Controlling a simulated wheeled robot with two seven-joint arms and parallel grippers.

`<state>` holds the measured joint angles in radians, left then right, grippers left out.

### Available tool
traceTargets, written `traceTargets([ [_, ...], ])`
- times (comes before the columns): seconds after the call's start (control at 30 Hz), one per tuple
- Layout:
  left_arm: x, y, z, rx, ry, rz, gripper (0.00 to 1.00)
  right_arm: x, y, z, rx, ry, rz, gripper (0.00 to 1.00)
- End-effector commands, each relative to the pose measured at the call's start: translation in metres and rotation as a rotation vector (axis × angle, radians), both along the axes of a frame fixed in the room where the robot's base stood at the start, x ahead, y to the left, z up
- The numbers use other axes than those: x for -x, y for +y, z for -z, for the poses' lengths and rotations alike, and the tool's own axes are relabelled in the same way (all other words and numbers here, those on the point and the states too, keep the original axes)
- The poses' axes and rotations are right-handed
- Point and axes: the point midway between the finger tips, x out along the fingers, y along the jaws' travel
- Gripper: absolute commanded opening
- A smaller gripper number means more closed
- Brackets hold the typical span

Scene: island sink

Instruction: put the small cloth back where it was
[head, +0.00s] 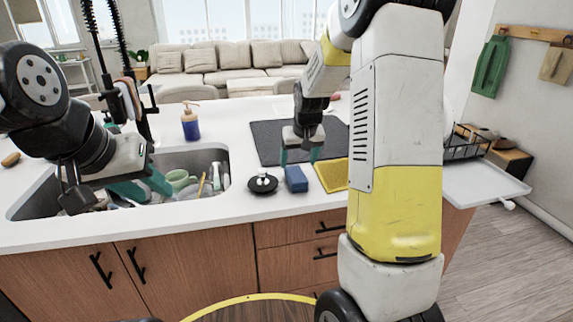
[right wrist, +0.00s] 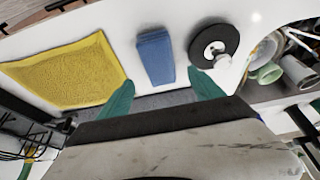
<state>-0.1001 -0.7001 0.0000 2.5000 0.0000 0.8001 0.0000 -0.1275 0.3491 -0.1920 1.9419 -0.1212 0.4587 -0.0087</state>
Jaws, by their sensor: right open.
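A yellow textured cloth (head: 331,175) lies flat on the white counter, partly hidden by my right arm in the head view. It shows at the left of the right wrist view (right wrist: 70,72). A small blue block-like piece (head: 296,180), sponge or folded cloth, lies left of it; the right wrist view shows it too (right wrist: 156,55). My right gripper (head: 299,157) is open and empty over the dark mat's front edge, just behind the blue piece. Its teal fingers (right wrist: 164,92) are spread wide. My left gripper (head: 145,187) is over the sink; its opening is unclear.
A sink (head: 215,157) with dishes is at the left. A black round stopper (head: 262,184) lies beside the blue piece. A soap bottle (head: 190,122) stands behind the sink. A dark mat (head: 272,135) covers the counter's middle. A green cloth (head: 489,67) hangs on a wall rack.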

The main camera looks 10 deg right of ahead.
Motion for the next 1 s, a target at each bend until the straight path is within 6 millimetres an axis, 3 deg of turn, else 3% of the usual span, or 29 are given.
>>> traceTargets([
  [0.1, 0.0, 0.0, 0.0, 0.0, 0.0, 0.0, 0.36, 0.008, 0.0, -0.02, 0.0, -0.003, 0.0, 0.76],
  [0.33, 0.0, 0.0, 0.0, 0.0, 0.0, 0.0, 0.36, 0.019, 0.0, -0.041, -0.006, -0.004, 0.002, 0.76],
  [0.47, 0.0, 0.0, 0.0, 0.0, 0.0, 0.0, 0.36, 0.046, 0.004, -0.069, -0.036, -0.024, 0.003, 0.76],
  [0.57, 0.0, 0.0, 0.0, 0.0, 0.0, 0.0, 0.36, 0.085, 0.012, -0.1, -0.074, -0.047, 0.0, 0.76],
  [0.7, 0.0, 0.0, 0.0, 0.0, 0.0, 0.0, 0.36, 0.153, 0.023, -0.134, -0.121, -0.082, -0.012, 0.76],
  [0.9, 0.0, 0.0, 0.0, 0.0, 0.0, 0.0, 0.36, 0.242, 0.038, -0.153, -0.159, -0.126, -0.037, 0.76],
  [1.0, 0.0, 0.0, 0.0, 0.0, 0.0, 0.0, 0.36, 0.273, 0.044, -0.153, -0.166, -0.14, -0.045, 0.76],
])
